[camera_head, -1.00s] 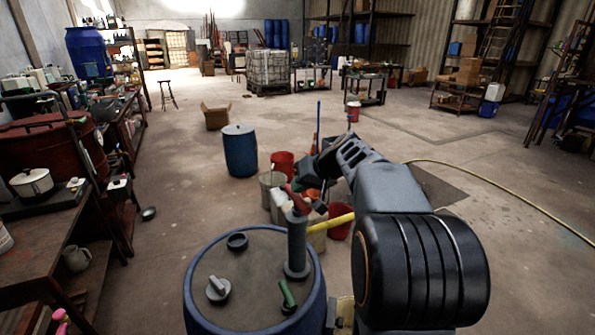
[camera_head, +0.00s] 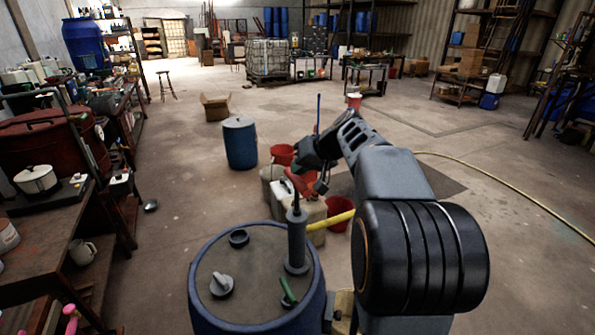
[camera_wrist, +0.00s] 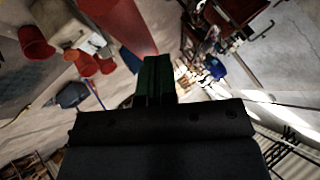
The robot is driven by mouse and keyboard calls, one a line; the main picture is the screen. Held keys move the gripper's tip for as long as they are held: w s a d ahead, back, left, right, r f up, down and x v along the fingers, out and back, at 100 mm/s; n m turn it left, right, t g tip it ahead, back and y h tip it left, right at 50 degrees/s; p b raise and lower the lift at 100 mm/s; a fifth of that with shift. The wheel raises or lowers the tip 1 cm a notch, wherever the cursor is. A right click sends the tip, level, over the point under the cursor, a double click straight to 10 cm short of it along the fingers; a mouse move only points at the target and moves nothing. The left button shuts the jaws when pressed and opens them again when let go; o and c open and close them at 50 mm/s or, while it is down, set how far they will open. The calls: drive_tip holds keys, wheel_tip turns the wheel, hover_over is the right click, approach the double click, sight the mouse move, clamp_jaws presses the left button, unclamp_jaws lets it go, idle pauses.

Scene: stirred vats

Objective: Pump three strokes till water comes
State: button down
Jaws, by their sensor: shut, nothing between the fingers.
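A hand pump with a grey body (camera_head: 297,240) stands upright on the lid of a blue drum (camera_head: 240,268). A thin rod shows above the body, topped by a red handle (camera_head: 300,183). A yellow spout (camera_head: 338,218) points right from the pump; I see no water at it. My gripper (camera_head: 311,163) is shut and empty, close by the red handle. In the wrist view the green fingertips (camera_wrist: 157,78) are together, and the red handle (camera_wrist: 118,25) shows large just past them. I cannot tell whether they touch.
Red buckets (camera_head: 281,155) and pale jerrycans (camera_head: 312,212) stand on the floor behind the drum. A second blue drum (camera_head: 240,145) stands farther back. A cluttered bench (camera_head: 50,240) runs along the left. The floor at the right is mostly clear, with a yellow hose (camera_head: 500,190).

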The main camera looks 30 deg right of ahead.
drive_tip(key=shift+r, duration=0.2)
drive_tip(key=shift+r+p, duration=2)
drive_tip(key=shift+r, duration=0.9)
idle(0.5)
